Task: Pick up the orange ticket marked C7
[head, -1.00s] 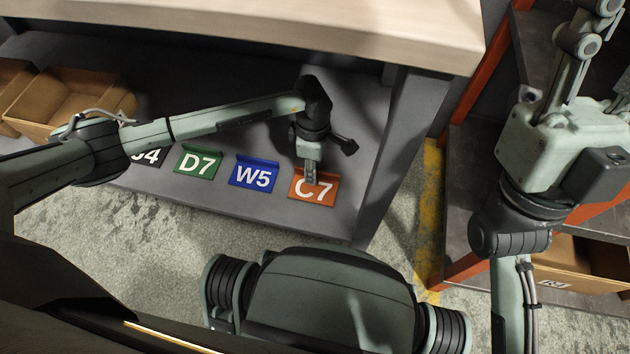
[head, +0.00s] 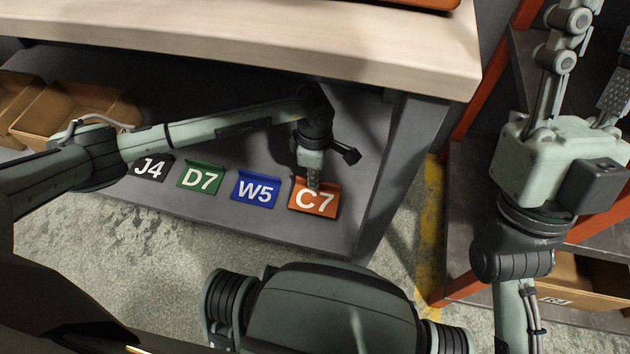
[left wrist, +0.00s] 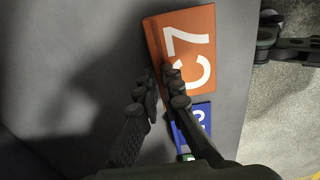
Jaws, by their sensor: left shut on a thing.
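The orange ticket marked C7 (head: 326,204) is at the right end of a row of tickets on the grey lower shelf, near its front edge. It also shows in the left wrist view (left wrist: 194,75). My left gripper (head: 314,186) points down at its back edge and is shut on it; in the left wrist view the fingers (left wrist: 163,74) are on either side of that edge. I cannot tell whether the ticket is clear of the shelf. My right gripper (head: 590,75) is raised at the upper right, its fingers apart, with nothing seen between them.
The blue W5 ticket (head: 255,189) is close on the left of C7, then the green D7 (head: 200,178) and black J4 (head: 150,168). A pale tabletop (head: 250,40) overhangs the shelf. Cardboard bins (head: 75,110) stand left; a grey table leg (head: 405,150) stands right.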

